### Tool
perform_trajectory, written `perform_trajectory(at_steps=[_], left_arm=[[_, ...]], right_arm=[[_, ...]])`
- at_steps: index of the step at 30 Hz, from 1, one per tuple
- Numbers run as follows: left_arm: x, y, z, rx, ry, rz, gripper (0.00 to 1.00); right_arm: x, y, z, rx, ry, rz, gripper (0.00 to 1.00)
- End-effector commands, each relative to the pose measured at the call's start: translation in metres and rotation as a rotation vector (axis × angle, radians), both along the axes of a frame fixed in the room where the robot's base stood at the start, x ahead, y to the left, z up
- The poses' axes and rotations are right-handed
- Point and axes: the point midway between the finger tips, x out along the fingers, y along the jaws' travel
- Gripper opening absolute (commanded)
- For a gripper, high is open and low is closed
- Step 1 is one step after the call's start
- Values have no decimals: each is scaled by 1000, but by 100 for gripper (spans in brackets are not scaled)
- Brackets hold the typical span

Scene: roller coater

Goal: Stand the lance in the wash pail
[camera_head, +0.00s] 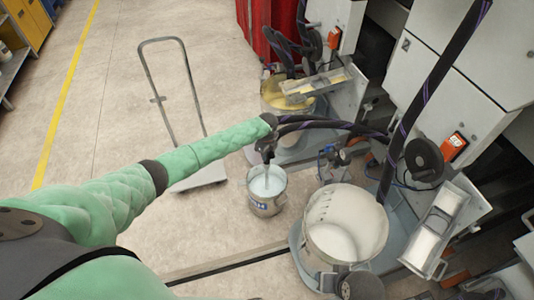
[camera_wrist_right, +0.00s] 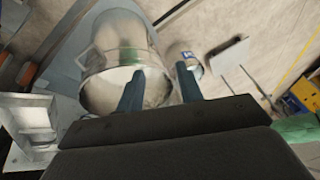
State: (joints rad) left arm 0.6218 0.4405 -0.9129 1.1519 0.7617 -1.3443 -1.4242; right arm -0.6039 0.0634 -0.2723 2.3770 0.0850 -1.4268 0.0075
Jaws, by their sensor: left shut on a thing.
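The wash pail (camera_head: 267,208) is a small silver pail with a blue label and pale liquid in it, standing on the floor mid-view in the head view. It also shows partly behind a finger in the right wrist view (camera_wrist_right: 197,71). My left gripper (camera_head: 267,149) is above the pail, shut on the lance (camera_head: 266,172). The lance hangs roughly upright, its lower end within the pail's mouth; whether it touches the bottom is hidden. Black hoses run right from the gripper. My right gripper (camera_wrist_right: 159,88) is open and empty in its wrist view, above a larger drum.
The large drum (camera_head: 318,243) of white coating stands right of the pail, and a yellow drum (camera_head: 275,97) stands behind it. Grey machine cabinets (camera_head: 470,65) line the right. A hand cart (camera_head: 199,178) stands left of the pail. The floor at left is clear.

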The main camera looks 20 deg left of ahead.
Motion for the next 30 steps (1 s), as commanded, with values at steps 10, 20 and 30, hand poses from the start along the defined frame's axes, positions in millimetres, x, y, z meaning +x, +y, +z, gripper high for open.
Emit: perform_trajectory(at_steps=[10, 20, 30], left_arm=[[1, 0, -6, 0, -1, 0, 39], [0, 0, -7, 0, 1, 0, 54], [1, 0, 12, -1, -2, -1, 54]], right_arm=[[0, 0, -3, 0, 0, 0, 36], [0, 0, -3, 0, 0, 0, 36], [4, 15, -10, 35, -36, 9, 36]])
